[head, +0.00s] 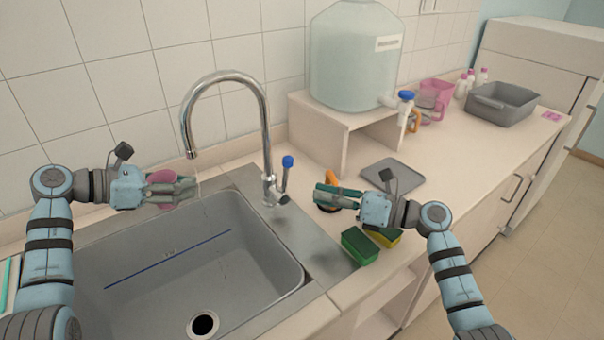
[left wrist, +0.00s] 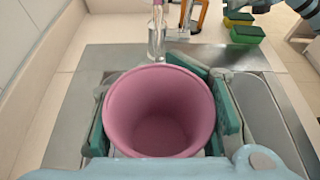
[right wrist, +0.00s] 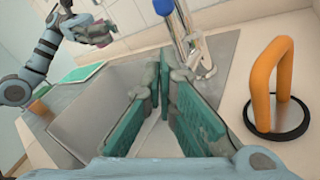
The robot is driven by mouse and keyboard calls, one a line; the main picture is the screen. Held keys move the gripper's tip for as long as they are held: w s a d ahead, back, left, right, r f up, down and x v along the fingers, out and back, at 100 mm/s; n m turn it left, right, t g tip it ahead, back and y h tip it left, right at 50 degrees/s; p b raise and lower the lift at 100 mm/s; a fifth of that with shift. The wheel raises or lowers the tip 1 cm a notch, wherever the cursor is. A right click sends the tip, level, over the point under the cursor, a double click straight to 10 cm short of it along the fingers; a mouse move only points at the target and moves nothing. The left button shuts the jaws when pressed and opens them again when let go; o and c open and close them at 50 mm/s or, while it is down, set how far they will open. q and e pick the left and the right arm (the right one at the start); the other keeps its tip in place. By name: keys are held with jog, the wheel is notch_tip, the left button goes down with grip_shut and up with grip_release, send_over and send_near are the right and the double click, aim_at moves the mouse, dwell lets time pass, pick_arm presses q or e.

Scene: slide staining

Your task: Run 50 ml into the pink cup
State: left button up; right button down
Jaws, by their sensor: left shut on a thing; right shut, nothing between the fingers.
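The pink cup (head: 160,177) is in my left gripper (head: 193,187) over the back left edge of the sink, left of the tap spout. In the left wrist view the pink cup (left wrist: 160,112) sits between the green finger pads, mouth towards the camera; its inside looks empty. The chrome tap (head: 262,110) curves over the sink, with a blue-tipped lever (head: 287,163) at its base. I cannot make out any running water. My right gripper (head: 325,195) is shut and empty over the counter, right of the lever.
The sink (head: 230,215) is bare. An orange-handled thing with a round black base (right wrist: 272,85) stands beside my right gripper. Sponges (head: 360,246) and a grey mat (head: 393,175) lie nearby. A big tank (head: 355,60) with a blue-topped spigot (head: 406,96) stands on a shelf behind.

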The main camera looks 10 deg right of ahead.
aim_at(284, 180)
jog(key=s+a+r+m+t+h, duration=0.2)
jog(key=s+r+m, duration=0.15)
jog(key=m, duration=0.55)
jog(key=s+a+r+m+t+h, duration=0.1)
jog(key=s+a+r+m+t, duration=0.2)
jog(key=m, duration=0.6)
jog(key=w+a+f, duration=0.1)
jog(key=w+a, duration=0.2)
jog(key=w, duration=0.6)
jog(key=shift+w, duration=0.3)
jog(key=d+m, duration=0.1)
jog(key=m, duration=0.1)
jog(key=w+d+m, duration=0.1)
jog(key=d, duration=0.1)
jog(key=w+d+m+t, duration=0.1)
jog(key=m, duration=0.1)
jog(key=shift+d+f+m+h, duration=0.25)
jog(key=shift+m+h, duration=0.05)
pick_arm(q)
jog(key=shift+a, duration=0.1)
pick_arm(e)
jog(key=shift+a, duration=0.1)
